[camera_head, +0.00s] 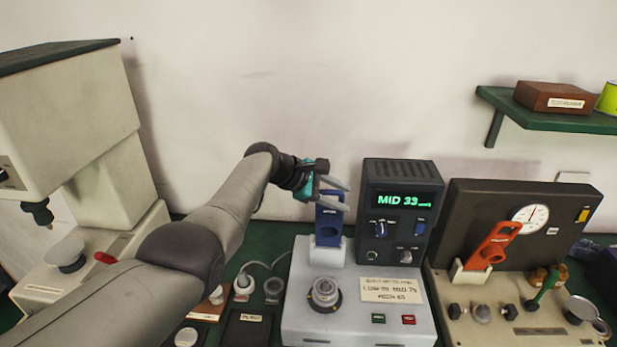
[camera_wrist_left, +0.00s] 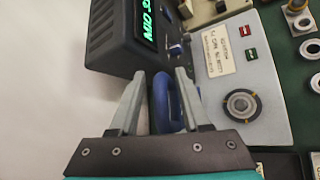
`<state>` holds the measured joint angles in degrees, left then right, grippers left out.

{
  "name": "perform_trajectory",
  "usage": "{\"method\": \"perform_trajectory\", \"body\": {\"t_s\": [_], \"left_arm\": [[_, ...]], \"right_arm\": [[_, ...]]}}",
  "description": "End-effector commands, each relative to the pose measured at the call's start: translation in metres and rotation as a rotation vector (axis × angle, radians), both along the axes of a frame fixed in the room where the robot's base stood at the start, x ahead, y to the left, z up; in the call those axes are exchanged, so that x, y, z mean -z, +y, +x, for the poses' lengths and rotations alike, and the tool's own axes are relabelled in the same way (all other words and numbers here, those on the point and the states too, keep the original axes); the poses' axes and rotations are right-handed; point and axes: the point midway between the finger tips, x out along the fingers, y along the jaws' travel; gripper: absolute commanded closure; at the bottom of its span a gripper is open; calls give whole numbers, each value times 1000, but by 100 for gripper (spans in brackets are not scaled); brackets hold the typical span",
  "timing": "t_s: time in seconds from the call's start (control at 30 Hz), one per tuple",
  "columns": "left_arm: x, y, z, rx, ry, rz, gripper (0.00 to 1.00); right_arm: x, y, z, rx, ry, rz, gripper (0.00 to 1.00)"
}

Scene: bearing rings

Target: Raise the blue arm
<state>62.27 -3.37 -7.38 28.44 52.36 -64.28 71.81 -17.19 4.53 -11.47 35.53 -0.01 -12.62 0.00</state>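The blue arm (camera_head: 329,219) stands upright in a white holder on the grey-white instrument, left of the dark display box. My left gripper (camera_head: 346,196) is at the upper part of the blue arm, its two grey fingers spread apart. In the left wrist view the blue arm (camera_wrist_left: 168,102) lies between the fingers of the left gripper (camera_wrist_left: 160,73). A gap shows on its left side, and the right finger covers part of it. Whether the right finger touches it cannot be told. My right gripper is not in view.
The display box (camera_head: 403,200) reads "MID 33" and stands close to the right of the fingers. A black instrument (camera_head: 470,205) with an orange lever (camera_head: 493,247) and a dial is farther right. A white press-like machine (camera_head: 75,130) stands at left. A green shelf (camera_head: 545,118) hangs upper right.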

Motion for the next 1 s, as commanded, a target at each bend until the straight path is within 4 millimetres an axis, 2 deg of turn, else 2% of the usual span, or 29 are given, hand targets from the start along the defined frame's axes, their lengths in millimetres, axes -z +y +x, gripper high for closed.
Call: {"method": "perform_trajectory", "body": {"t_s": [0.2,0.47,1.0], "left_arm": [[-16,17,-7,-3,-2,4,53],[-30,36,-18,-3,-2,4,53],[-76,89,-45,-3,-4,4,53]], "right_arm": [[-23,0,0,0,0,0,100],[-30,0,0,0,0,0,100],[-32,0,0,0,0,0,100]]}}
